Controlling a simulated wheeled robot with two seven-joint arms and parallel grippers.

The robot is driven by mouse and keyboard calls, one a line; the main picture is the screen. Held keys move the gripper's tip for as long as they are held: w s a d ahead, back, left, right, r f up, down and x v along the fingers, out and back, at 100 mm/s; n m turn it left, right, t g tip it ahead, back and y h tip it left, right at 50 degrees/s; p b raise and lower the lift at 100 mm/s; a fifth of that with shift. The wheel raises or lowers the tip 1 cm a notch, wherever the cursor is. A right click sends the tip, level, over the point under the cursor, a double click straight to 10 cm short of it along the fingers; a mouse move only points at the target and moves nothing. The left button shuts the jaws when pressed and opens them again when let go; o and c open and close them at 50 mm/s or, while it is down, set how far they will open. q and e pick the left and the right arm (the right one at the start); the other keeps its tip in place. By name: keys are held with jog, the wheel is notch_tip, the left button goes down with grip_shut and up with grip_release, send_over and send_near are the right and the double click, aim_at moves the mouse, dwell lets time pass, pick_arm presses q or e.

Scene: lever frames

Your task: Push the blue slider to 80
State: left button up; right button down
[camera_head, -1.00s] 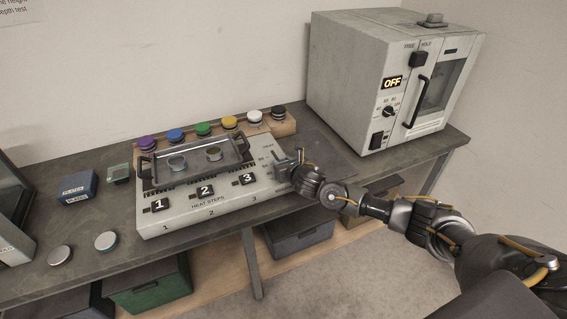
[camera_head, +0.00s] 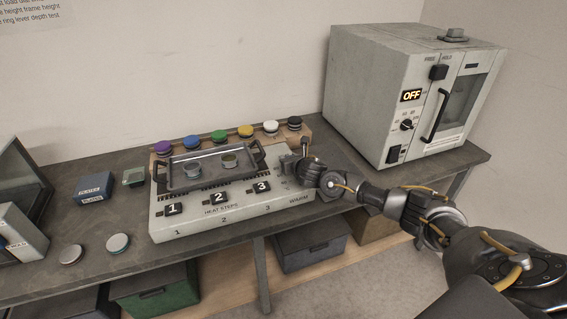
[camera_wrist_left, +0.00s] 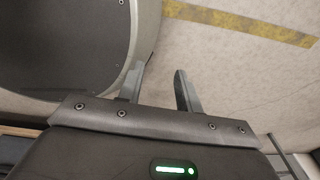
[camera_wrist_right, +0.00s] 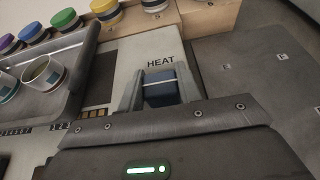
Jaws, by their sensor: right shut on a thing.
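The blue slider (camera_wrist_right: 158,88) stands between the fingers of my right gripper (camera_wrist_right: 156,92) in the right wrist view, below the word HEAT on the pale panel. The fingers are shut on it. In the head view my right gripper (camera_head: 291,166) is at the right end of the heater panel (camera_head: 200,226), above the word WARM, and hides the slider there. The slider's scale and its reading are hidden by the gripper. My left gripper (camera_wrist_left: 160,90) shows only in the left wrist view, with its fingers apart and nothing between them, above the floor.
A grey tray (camera_head: 205,182) with two small cups lies on the heater, left of my right gripper. Several coloured jars stand on a wooden rack (camera_head: 283,138) behind it. A white oven (camera_head: 365,90) reading OFF stands at the right. Two round lids lie at front left.

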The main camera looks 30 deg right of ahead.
jog(key=shift+r, duration=0.15)
jog(key=c, duration=1.3)
grip_release()
jog(key=shift+w, duration=0.1)
jog(key=o, duration=0.3)
jog(key=shift+w, duration=0.1)
pick_arm(q)
jog(key=shift+w, duration=0.6)
pick_arm(e)
jog(key=shift+o, duration=0.2)
jog(key=shift+s, duration=0.3)
pick_arm(q)
jog(key=shift+s+f+b, duration=0.2)
jog(key=shift+f+b, duration=0.65)
jog(key=shift+b, duration=0.05)
pick_arm(e)
notch_tip(320, 180, up, 4)
send_over(300, 182)
